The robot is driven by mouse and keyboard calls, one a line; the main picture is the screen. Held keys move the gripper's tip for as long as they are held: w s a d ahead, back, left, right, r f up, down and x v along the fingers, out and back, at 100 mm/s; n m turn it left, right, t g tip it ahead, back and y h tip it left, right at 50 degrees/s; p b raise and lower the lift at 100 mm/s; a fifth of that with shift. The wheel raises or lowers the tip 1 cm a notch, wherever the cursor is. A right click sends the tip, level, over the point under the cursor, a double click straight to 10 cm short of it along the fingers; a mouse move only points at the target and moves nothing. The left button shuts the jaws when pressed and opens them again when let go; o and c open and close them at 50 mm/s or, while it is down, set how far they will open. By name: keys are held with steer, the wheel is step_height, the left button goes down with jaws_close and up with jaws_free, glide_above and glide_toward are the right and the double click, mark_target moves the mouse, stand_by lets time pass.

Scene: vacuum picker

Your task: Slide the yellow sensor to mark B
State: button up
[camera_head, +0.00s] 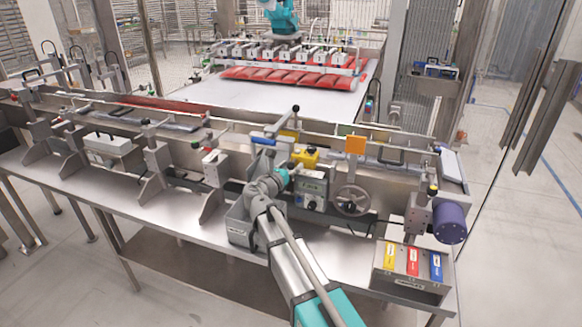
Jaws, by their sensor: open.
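A yellow block-shaped sensor (304,158) sits on the rail of the long metal conveyor, right of the picture's middle. My gripper (288,173) is open at the end of my arm, just in front of and slightly left of the sensor. Whether its fingers touch the sensor or stand apart, I cannot tell. My gripper and wrist hide part of the rail below. Mark B cannot be made out at this size.
A grey control box (311,190) and a handwheel (352,200) stand right of my gripper. An orange square plate (355,144) rises behind the wheel. A blue lever (263,141) is just left of the sensor. A box with coloured labels (411,270) is at the front right.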

jaws_close()
steer(key=shift+s+d, duration=0.15)
steer(key=shift+d, duration=0.35)
steer(key=shift+s+d, duration=0.15)
steer(key=shift+d, duration=0.35)
jaws_free()
steer(key=shift+a, duration=0.1)
steer(key=v, duration=1.2)
